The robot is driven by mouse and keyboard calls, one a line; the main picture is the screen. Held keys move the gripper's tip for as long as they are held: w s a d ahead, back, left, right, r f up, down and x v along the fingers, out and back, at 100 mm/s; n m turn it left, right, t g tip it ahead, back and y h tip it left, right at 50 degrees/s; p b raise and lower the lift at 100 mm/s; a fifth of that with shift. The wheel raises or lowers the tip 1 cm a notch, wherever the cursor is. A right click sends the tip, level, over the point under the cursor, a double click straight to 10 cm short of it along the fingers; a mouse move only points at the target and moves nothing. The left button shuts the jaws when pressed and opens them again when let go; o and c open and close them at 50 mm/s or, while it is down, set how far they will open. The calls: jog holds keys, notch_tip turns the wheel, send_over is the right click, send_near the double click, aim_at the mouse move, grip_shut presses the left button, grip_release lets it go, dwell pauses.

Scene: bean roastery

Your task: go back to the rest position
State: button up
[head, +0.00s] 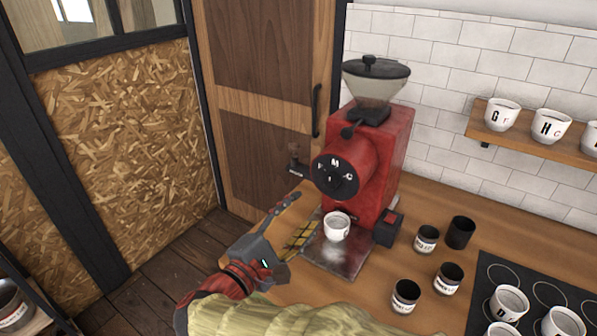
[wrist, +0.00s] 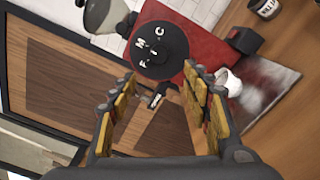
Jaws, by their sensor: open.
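My gripper (head: 300,218) is left of the red coffee grinder (head: 388,150) in the head view, beside the white cup (head: 337,227) on the metal tray (head: 345,262). In the wrist view my gripper (wrist: 158,118) has its two yellow-padded fingers spread wide with nothing between them. The grinder's black dial (wrist: 160,50) with letters shows beyond the fingertips. The white cup (wrist: 230,82) shows just right of the right finger; whether they touch I cannot tell.
Several dark canisters (head: 427,240) stand right of the grinder on the wooden counter (head: 440,205). A black mat (head: 500,262) with white cups is at the lower right. A shelf (head: 530,134) holds lettered cups. A wooden door (head: 262,85) is behind; open floor (head: 165,265) lies left.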

jog(key=s+d+f+g+y, duration=0.25)
jog(key=s+f+g, duration=0.25)
jog(key=f, duration=0.6)
jog(key=s+d+f+m+g+y, duration=0.35)
jog(key=s+d+m+g, duration=0.25)
jog(key=s, duration=0.3)
jog(key=s+d+r+m+t+y+p, duration=0.1)
jog(key=s+d+r+m+y, duration=0.3)
jog(key=d+r+m, duration=0.5)
jog(key=shift+s+d+m+t+p, duration=0.35)
jog(key=shift+s+d+m, duration=0.35)
jog(key=shift+m, duration=0.5)
jog(key=shift+a, duration=0.1)
jog(key=shift+c, duration=0.6)
